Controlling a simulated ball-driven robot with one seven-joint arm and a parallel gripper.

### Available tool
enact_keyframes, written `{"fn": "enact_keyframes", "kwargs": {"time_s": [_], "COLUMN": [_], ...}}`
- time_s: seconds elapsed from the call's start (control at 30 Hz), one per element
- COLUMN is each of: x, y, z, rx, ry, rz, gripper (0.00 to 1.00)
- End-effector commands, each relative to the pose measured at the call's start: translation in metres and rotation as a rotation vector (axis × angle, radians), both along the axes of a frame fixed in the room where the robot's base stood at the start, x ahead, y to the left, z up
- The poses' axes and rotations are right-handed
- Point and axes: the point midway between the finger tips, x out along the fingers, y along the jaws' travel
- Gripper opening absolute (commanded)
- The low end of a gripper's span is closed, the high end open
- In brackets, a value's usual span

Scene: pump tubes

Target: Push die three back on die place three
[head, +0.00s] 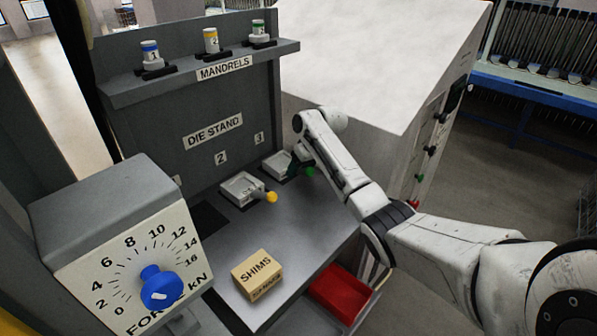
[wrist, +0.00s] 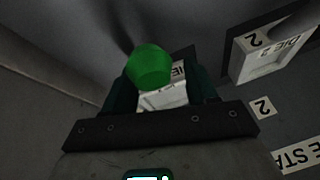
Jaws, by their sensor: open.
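Die three (head: 277,165) is a pale grey block at the back right of the die stand, below the label 3, with a green knob (head: 311,171) on its handle. In the wrist view the green knob (wrist: 150,68) stands between my gripper's two dark fingers (wrist: 166,82). The pale block (wrist: 163,97) shows partly behind it. My gripper (head: 300,163) is open around the knob and handle; I cannot tell whether a finger touches them. My gripper hides part of the die and of place three.
Die two (head: 240,187) with a yellow knob (head: 271,197) sits left of die three; it also shows in the wrist view (wrist: 275,50). A shims box (head: 257,274) and a red bin (head: 342,291) are in front. The mandrel shelf (head: 200,75) hangs above. A white cabinet (head: 375,60) is behind my arm.

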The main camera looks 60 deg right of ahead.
Motion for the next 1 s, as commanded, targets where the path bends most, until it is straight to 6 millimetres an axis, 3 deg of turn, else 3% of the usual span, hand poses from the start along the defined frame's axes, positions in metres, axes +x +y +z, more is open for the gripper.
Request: {"fn": "enact_keyframes", "kwargs": {"time_s": [0.3,0.5,1.0], "x": [-0.025,-0.036,-0.039], "y": [0.000,0.000,0.000], "z": [0.056,0.078,0.085], "rx": [-0.002,-0.002,-0.001], "ry": [-0.003,-0.001,0.000], "rz": [-0.002,-0.001,-0.001], "gripper": [0.57,0.57,0.57]}}
